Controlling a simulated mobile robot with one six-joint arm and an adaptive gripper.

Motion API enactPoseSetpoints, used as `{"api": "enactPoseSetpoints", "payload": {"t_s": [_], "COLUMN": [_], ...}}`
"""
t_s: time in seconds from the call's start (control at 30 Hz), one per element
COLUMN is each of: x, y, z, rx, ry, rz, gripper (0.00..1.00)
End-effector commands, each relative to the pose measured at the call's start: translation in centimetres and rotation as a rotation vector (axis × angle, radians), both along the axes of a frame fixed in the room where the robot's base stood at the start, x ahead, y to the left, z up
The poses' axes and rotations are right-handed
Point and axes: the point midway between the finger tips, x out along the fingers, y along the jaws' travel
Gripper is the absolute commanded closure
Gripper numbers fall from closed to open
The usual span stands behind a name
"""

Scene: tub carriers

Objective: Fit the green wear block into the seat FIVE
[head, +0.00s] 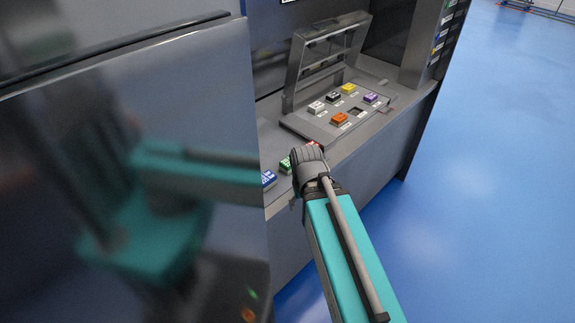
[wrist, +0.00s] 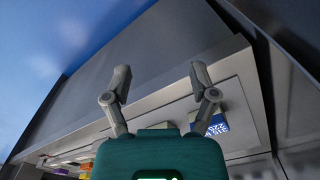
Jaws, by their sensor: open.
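The green wear block (head: 286,165) lies on the machine's front ledge in the head view, just left of my gripper. My gripper (wrist: 160,72) is open in the wrist view, with nothing between its two fingers. In the head view, my wrist covers part of the ledge beside the green block, and the fingertips are hard to make out. A seat plate (head: 308,128) lies farther back on the ledge. One dark, empty seat (head: 357,111) shows in it. The seat labels are too small to read, so I cannot tell which is FIVE.
White (head: 316,107), black (head: 333,97), yellow (head: 348,88), purple (head: 370,98) and orange (head: 339,119) blocks sit on the plate. A blue block (head: 269,179) and a partly hidden red block (head: 312,144) lie on the ledge. A raised hinged frame (head: 292,75) stands behind the plate.

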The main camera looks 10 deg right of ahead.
Motion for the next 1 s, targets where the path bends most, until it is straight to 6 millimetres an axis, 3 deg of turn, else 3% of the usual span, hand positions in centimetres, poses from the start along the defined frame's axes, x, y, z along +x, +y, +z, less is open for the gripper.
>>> {"api": "enactPoseSetpoints", "payload": {"t_s": [0.07,0.17,0.5,0.63,0.8,1.0], "x": [1.2,3.4,15.9,20.0,22.8,23.2], "y": [0.0,-0.6,-0.7,-0.7,-0.6,-0.6], "z": [0.6,1.6,6.8,8.3,9.2,9.2], "rx": [0.000,0.000,0.001,0.001,0.001,0.001], "ry": [0.000,0.000,0.000,-0.001,0.000,0.000], "rz": [0.018,0.061,0.359,0.470,0.558,0.580], "gripper": [0.00,0.00,0.00,0.00,0.00,0.00]}}
